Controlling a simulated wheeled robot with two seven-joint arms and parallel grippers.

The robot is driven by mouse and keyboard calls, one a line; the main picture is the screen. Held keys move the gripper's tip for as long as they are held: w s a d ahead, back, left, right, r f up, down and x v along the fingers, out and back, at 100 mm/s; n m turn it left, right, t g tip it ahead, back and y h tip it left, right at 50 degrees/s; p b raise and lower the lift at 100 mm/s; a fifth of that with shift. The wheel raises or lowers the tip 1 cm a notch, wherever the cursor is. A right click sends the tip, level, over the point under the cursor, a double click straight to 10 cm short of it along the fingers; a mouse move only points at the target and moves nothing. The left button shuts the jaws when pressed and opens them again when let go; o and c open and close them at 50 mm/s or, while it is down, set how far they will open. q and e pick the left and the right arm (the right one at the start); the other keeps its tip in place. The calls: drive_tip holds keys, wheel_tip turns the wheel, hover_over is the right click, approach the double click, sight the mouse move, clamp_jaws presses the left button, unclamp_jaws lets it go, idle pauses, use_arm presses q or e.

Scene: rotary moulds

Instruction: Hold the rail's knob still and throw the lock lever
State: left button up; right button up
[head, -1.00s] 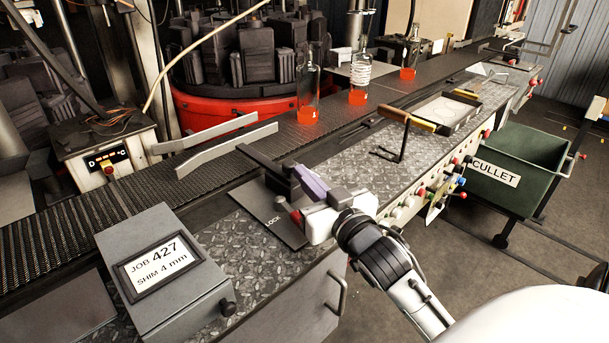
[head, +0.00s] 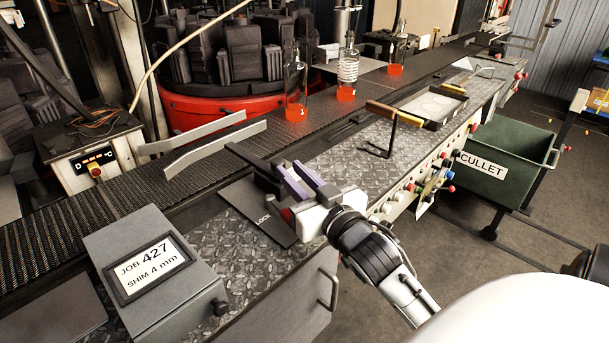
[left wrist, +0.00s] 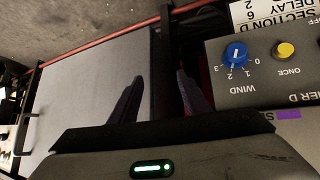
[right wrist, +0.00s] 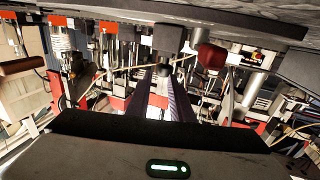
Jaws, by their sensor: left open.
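My right gripper (head: 297,183) is over the plate marked LOCK (head: 258,218) in the head view, with its purple-sided fingers pointing at the dark arm (head: 250,158) of the guide rail (head: 213,146). The fingers stand a little apart. In the right wrist view a dark block (right wrist: 168,38), probably the rail's knob, is at the fingertips; whether they grip it is unclear. A red knob (head: 287,214), probably the lock lever's end, is beside the right gripper and shows in the right wrist view (right wrist: 212,56). My left gripper (left wrist: 155,98) is open and empty in its wrist view, outside the head view.
A grey JOB 427 box (head: 150,270) stands on the bench's left. A wooden-handled crank (head: 392,115) and a tray (head: 435,107) are farther right. Bottles with red-orange contents (head: 296,105) stand on the conveyor. In the left wrist view, a WIND control panel (left wrist: 265,70) is right of the fingers.

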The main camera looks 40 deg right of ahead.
drive_tip(key=shift+s+a+f, duration=0.15)
drive_tip(key=shift+s+a, duration=0.05)
drive_tip(key=shift+s, duration=0.9)
drive_tip(key=s, duration=0.4)
drive_tip(key=s+a, duration=0.1)
drive_tip(key=s, duration=0.1)
drive_tip(key=shift+s+b, duration=0.15)
drive_tip(key=shift+b, duration=0.25)
drive_tip(key=shift+s+a+r, duration=0.1)
drive_tip(key=shift+s, duration=0.35)
drive_tip(key=shift+s+a+r, duration=0.1)
drive_tip(key=shift+s, duration=0.3)
use_arm(q)
drive_tip(key=shift+s+a+f, duration=0.1)
drive_tip(key=shift+a+f, duration=0.2)
drive_tip(key=shift+f, duration=0.45)
drive_tip(key=shift+f, duration=0.1)
drive_tip(key=shift+s, duration=0.15)
use_arm(e)
drive_tip(key=shift+f, duration=0.1)
